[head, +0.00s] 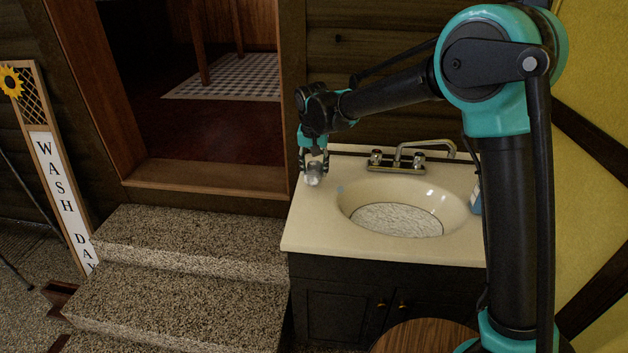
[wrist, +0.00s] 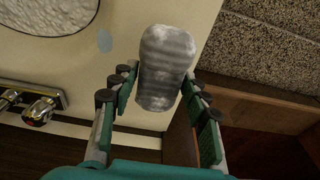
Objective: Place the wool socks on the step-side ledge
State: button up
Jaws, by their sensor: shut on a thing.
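The wool socks show as a grey, faintly striped rounded bundle (wrist: 165,68) in the wrist view and as a small pale bundle (head: 314,179) in the head view. My gripper (head: 314,165) points down with its fingers on both sides of the bundle, shut on it; its fingers also show in the wrist view (wrist: 160,95). The bundle is over the back left corner of the cream countertop. Whether it touches the surface is hard to tell. The step-side ledge, the counter strip left of the basin (head: 308,226), is bare.
The oval basin (head: 410,196) and chrome faucet (head: 400,160) are right of my gripper. A blue bottle (head: 476,198) stands at the counter's right. Speckled steps (head: 190,235) lie left, below a wooden doorway. A small bluish oval (wrist: 104,41) lies on the counter.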

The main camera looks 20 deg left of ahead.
aim_at(314, 189)
jog(key=shift+f, duration=2.25)
jog(key=o, duration=1.2)
jog(key=shift+f, duration=0.1)
jog(key=r, duration=0.4)
jog(key=s+r, duration=0.1)
jog(key=r, duration=0.7)
jog(key=shift+s+d+r, duration=0.1)
jog(key=shift+s+d, duration=0.15)
jog(key=shift+s, duration=0.1)
